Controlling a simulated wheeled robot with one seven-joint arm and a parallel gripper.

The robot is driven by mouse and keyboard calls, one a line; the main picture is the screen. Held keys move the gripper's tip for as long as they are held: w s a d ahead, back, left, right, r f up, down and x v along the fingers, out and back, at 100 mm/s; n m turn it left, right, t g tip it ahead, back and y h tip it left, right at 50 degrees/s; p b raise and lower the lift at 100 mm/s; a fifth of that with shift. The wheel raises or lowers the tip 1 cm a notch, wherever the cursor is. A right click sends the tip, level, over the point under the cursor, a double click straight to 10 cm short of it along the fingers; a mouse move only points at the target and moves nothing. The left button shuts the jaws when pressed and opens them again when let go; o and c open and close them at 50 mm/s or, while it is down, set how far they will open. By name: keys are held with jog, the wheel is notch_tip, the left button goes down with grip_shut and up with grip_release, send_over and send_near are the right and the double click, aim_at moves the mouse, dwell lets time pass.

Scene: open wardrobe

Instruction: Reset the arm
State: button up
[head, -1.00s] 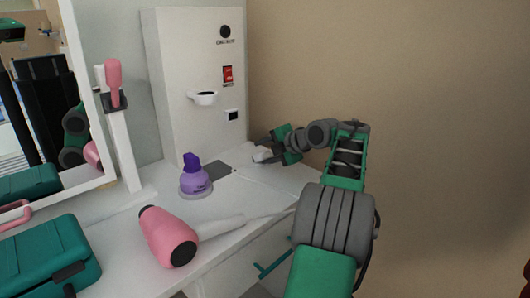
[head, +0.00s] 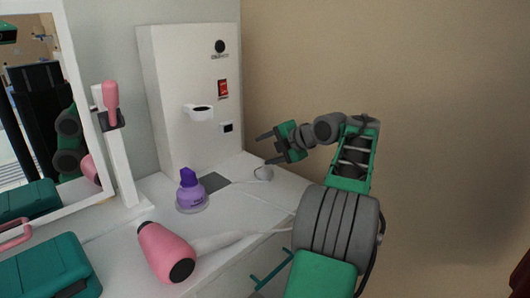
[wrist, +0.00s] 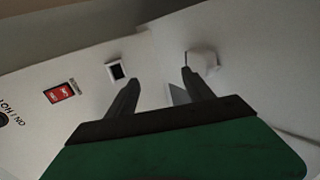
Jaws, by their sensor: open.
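My gripper (head: 266,148) is open and empty. It hovers above the right end of the white counter (head: 268,205), to the right of the white wall unit (head: 190,95). A small white object (head: 263,173) lies on the counter below my gripper, apart from it. In the wrist view my two dark fingers (wrist: 158,90) stand apart, and the white object (wrist: 203,60) shows beyond the right fingertip. The unit's red switch (wrist: 58,92) and small dark socket (wrist: 115,71) are on the left there.
A purple bottle (head: 190,192) stands on the counter. A pink hair dryer (head: 163,250) lies in front of it. A teal case (head: 45,268) is at the lower left, near a mirror (head: 35,110) and a pink item on a white stand (head: 122,155). The tan wall (head: 440,90) is close behind my arm.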

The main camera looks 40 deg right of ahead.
jog(key=shift+s+r, duration=0.1)
jog(key=shift+r, duration=0.25)
jog(key=shift+f, duration=0.1)
